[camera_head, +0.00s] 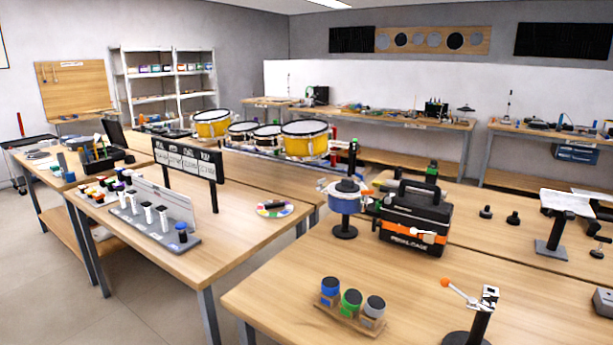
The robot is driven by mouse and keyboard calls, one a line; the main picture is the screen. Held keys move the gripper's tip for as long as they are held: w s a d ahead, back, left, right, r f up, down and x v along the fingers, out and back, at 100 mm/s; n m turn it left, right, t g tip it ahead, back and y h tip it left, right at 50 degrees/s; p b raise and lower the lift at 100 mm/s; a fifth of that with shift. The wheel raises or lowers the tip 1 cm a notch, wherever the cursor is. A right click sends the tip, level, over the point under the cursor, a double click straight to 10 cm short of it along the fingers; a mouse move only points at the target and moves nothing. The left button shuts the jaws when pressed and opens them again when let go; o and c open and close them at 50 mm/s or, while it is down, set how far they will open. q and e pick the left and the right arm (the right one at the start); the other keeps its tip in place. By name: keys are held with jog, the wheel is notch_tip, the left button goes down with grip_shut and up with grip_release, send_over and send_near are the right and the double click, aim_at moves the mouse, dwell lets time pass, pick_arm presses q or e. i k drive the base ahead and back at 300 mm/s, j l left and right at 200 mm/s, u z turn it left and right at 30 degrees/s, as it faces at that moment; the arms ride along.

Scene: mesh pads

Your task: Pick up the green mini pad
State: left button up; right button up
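The green mini pad (351,301) has a dark round top and a green body. It stands in the middle of a small wooden holder (338,315) near the front of the right table. A blue mini pad (330,287) stands to its left and a grey mini pad (374,306) to its right in the same holder. The three sit close together, and the lower parts of the pads are partly hidden by the holder. Neither of my grippers shows in the head view.
To the right stands a black post (481,322) with an orange-tipped lever. Behind are a black and orange case (415,220) and a round drum on a stand (345,205). The table (290,285) left of the holder is clear.

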aim_at(352, 298)
jog(key=z, duration=0.6)
jog(key=i+j+z, duration=0.2)
jog(key=j+z, duration=0.15)
jog(key=j, duration=0.25)
jog(key=i+j+z, duration=0.1)
jog(key=j+z, duration=0.3)
jog(key=j, duration=0.15)
jog(key=j+z, duration=0.35)
jog(key=j, duration=0.3)
